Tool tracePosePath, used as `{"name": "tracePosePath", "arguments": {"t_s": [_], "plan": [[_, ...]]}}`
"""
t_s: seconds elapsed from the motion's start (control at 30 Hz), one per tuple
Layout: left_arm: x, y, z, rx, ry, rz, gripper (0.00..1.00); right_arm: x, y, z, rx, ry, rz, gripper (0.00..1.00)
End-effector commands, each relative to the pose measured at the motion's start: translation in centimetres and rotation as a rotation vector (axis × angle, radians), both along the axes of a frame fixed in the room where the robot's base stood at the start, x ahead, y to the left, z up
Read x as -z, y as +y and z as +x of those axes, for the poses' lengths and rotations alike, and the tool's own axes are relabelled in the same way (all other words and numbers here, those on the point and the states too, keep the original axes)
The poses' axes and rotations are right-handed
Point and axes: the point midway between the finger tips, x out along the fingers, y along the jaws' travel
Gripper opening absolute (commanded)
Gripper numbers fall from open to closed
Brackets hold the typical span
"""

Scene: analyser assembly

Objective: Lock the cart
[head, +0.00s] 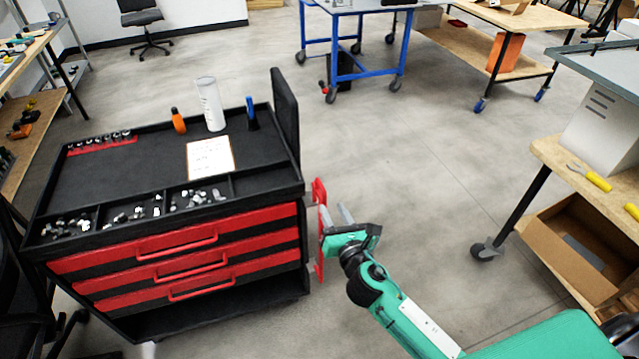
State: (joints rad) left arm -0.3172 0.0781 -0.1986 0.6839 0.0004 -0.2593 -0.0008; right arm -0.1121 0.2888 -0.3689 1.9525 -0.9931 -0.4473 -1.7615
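The cart (276,185) is a black tool trolley with red drawers (180,272), on the left of the head view. A red upright bracket or handle (318,191) is on its right side. My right gripper (337,214) is just right of this red part, with its two grey fingers pointing away from me and a gap between them. I see nothing between the fingers, and I cannot tell whether one touches the red part. The drawers look closed. The cart's wheels and any lock are hidden or too dark to make out. My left gripper is out of view.
The cart top holds an orange-capped item (178,121), a white cylinder (211,104), a blue item (251,113), a paper sheet (210,157) and small parts. A wooden workbench (565,160) stands at right, a blue-framed table (345,70) behind. The floor between is clear.

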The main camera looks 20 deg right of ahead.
Motion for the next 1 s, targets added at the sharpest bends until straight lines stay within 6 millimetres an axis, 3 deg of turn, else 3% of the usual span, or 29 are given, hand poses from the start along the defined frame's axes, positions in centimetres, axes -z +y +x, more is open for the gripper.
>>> {"name": "tracePosePath", "arguments": {"t_s": [0.17,0.5,0.93,1.0], "plan": [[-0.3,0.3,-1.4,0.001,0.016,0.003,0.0,-0.2,0.1,3.7,0.001,-0.001,0.001,0.32],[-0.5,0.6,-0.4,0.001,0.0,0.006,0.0,0.0,0.2,8.9,0.0,0.0,0.003,0.32],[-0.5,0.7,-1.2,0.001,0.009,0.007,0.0,0.1,0.3,9.9,0.0,0.001,0.003,0.32],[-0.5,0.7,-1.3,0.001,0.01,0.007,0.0,0.0,0.3,9.9,0.0,0.001,0.003,0.23]]}}
